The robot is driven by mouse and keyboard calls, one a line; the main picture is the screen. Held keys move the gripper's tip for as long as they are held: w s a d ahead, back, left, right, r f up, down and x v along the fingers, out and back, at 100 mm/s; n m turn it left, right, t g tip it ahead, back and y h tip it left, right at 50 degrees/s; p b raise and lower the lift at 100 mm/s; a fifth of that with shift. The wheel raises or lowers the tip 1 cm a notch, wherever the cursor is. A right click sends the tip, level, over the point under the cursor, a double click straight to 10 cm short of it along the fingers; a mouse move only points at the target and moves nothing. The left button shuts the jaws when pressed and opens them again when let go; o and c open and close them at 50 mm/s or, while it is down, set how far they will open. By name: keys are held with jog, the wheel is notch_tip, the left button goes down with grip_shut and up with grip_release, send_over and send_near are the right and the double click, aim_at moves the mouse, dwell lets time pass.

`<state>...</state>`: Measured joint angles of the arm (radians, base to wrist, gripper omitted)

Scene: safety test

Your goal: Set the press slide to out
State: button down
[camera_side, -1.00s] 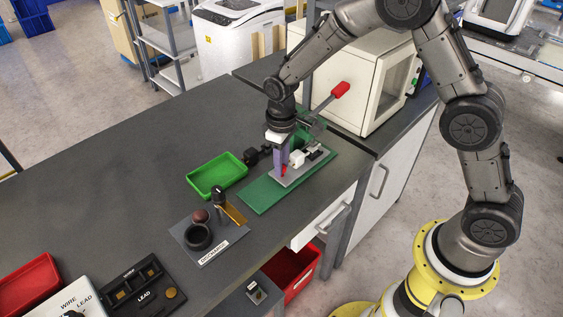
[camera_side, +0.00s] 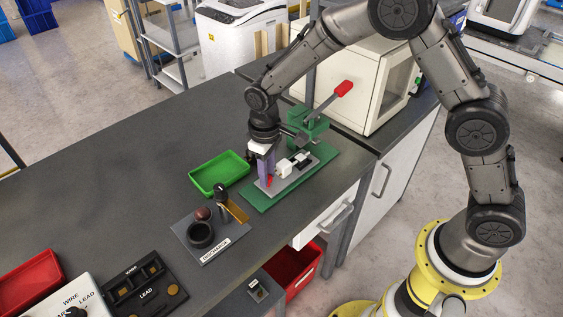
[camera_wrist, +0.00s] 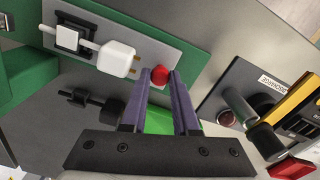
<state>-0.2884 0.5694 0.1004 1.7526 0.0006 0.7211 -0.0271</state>
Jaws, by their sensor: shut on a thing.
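The green press (camera_side: 308,124) stands near the right end of the bench, its lever raised with a red grip (camera_side: 344,88). Its grey slide plate (camera_side: 294,182) lies on the long green base (camera_side: 255,199) and carries a white block with black parts (camera_side: 285,170). A red knob (camera_side: 268,182) sits at the plate's left end. My gripper (camera_side: 266,170) points down with its purple fingers shut on this knob. In the wrist view the red knob (camera_wrist: 160,75) shows between my fingertips (camera_wrist: 161,73), with the white block (camera_wrist: 116,59) to its left on the grey plate (camera_wrist: 185,51).
A green tray (camera_side: 203,186) lies left of the press. A grey discharge board (camera_side: 232,245) with a black ring (camera_side: 200,234) is in front of it. A beige cabinet (camera_side: 356,62) stands behind the press.

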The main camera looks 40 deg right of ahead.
jog(key=a, duration=0.5)
jog(key=shift+r, duration=0.1)
jog(key=c, duration=0.7)
grip_release()
jog(key=shift+d, duration=0.1)
notch_tip(320, 180, up, 14)
jog(key=shift+f, duration=0.1)
